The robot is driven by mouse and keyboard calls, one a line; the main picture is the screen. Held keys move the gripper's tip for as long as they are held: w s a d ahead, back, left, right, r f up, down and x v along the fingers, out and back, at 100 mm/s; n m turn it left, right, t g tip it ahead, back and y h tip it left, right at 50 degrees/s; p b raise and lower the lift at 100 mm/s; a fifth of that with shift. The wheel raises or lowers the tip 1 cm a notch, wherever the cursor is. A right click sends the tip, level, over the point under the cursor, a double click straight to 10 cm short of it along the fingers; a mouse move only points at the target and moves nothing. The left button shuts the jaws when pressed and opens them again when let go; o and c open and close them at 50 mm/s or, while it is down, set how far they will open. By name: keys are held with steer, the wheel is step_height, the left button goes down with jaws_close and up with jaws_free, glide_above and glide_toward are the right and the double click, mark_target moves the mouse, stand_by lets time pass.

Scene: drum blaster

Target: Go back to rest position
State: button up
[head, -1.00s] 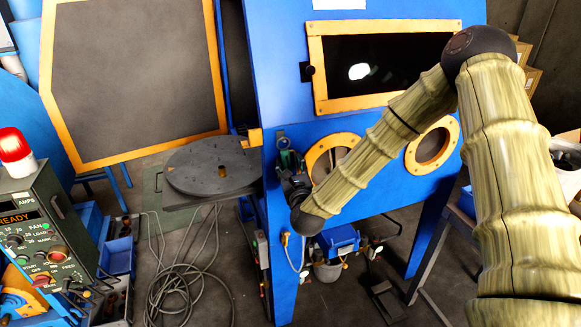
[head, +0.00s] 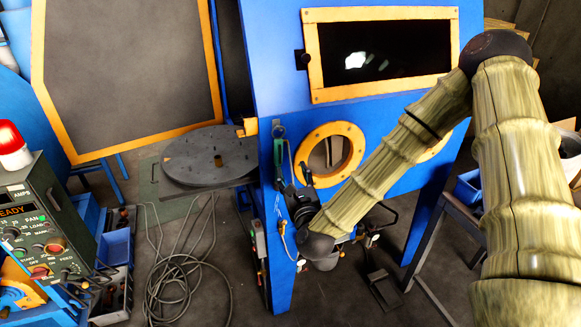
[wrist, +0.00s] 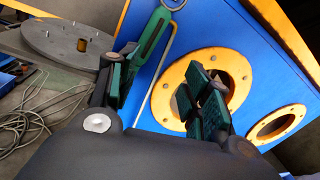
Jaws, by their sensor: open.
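My gripper (head: 296,186) is in front of the blue blast cabinet (head: 360,185), low and left of its round port (head: 330,153). In the wrist view my gripper (wrist: 165,88) shows its green-padded fingers spread wide, with nothing held between them. Beyond the fingers are the blue cabinet front and the orange-rimmed port (wrist: 163,101), partly hidden by the right finger. My forearm covers much of the second port. My arm is bent at the elbow, at the upper right of the head view.
A dark round turntable (head: 210,156) stands left of the cabinet, with coiled cable (head: 185,275) on the floor below. A control box (head: 38,225) with a red lamp is at the far left. A foot pedal (head: 383,290) lies right of the cabinet leg.

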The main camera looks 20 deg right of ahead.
steer(key=s+a+f+n+g+y, duration=0.1)
steer(key=s+a+f+n+g, duration=0.15)
steer(key=s+f+n, duration=0.5)
steer(key=s+a+f+n+g+y, duration=0.2)
steer(key=s+f+n+g, duration=0.25)
steer(key=f, duration=0.55)
steer(key=s+a+f+n+g+y, duration=0.1)
steer(key=s+a+f+n+g, duration=0.1)
steer(key=s+f+n, duration=0.6)
steer(key=s+d+f+n+g, duration=0.2)
steer(key=s+f+n+g, duration=0.1)
steer(key=s, duration=0.4)
steer(key=s+d+f+n+g+h, duration=0.1)
steer(key=s+f+n+g, duration=0.2)
steer(key=s+f+n, duration=0.2)
steer(key=s+d+f+n+g, duration=0.2)
steer(key=s+n, duration=0.4)
steer(key=s, duration=0.3)
step_height(320, 180, down, 2)
steer(key=shift+s+d+f+n+g+h, duration=0.1)
steer(key=shift+s+d+n+g+h, duration=0.25)
steer(key=shift+g, duration=0.25)
steer(key=shift+w, duration=0.15)
steer(key=shift+c, duration=0.2)
